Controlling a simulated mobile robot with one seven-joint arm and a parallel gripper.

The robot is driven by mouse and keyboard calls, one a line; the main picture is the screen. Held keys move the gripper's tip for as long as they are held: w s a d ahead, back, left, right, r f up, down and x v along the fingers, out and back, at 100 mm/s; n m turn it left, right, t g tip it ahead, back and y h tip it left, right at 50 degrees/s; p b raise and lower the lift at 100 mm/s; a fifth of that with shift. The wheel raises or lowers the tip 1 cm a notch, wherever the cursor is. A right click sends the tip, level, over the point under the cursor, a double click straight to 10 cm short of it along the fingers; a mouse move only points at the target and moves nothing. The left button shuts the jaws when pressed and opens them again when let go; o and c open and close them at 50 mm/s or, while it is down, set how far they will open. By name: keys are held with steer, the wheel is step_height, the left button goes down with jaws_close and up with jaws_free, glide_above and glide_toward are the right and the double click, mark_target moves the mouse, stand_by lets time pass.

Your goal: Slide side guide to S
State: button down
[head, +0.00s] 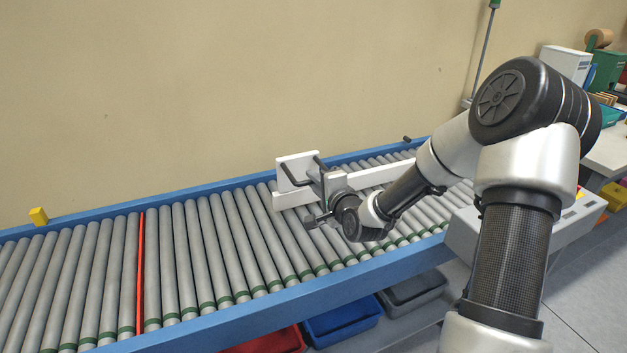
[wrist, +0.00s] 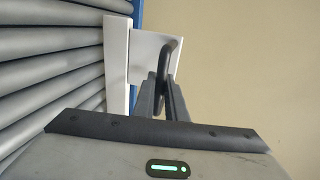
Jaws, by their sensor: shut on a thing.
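The white side guide (head: 377,178) is a long bar lying over the rollers, with an upright white plate (head: 296,163) at its left end. A dark loop handle (wrist: 172,55) stands out from the plate in the wrist view. My gripper (head: 322,180) is at the plate, and its two narrow fingers (wrist: 164,92) are shut on the handle. The guide's white bar also shows in the wrist view (wrist: 116,62). My arm hides part of the bar in the head view. No letter S can be read in either view.
The roller conveyor (head: 232,240) has blue side rails. A red line (head: 140,273) crosses it at left, and a yellow block (head: 39,216) sits on the far rail. Red (head: 268,342), blue (head: 343,319) and grey (head: 413,291) bins lie below. The rollers left of the guide are clear.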

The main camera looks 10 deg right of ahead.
steer(key=shift+s+f, duration=0.2)
steer(key=c, duration=2.2)
jaws_free()
steer(key=o, duration=0.4)
steer(key=shift+r, duration=0.1)
steer(key=shift+s+d+r, duration=0.1)
steer(key=shift+s, duration=0.05)
steer(key=p+v, duration=1.6)
steer(key=v, duration=0.1)
steer(key=shift+p, duration=0.3)
steer(key=shift+s, duration=0.1)
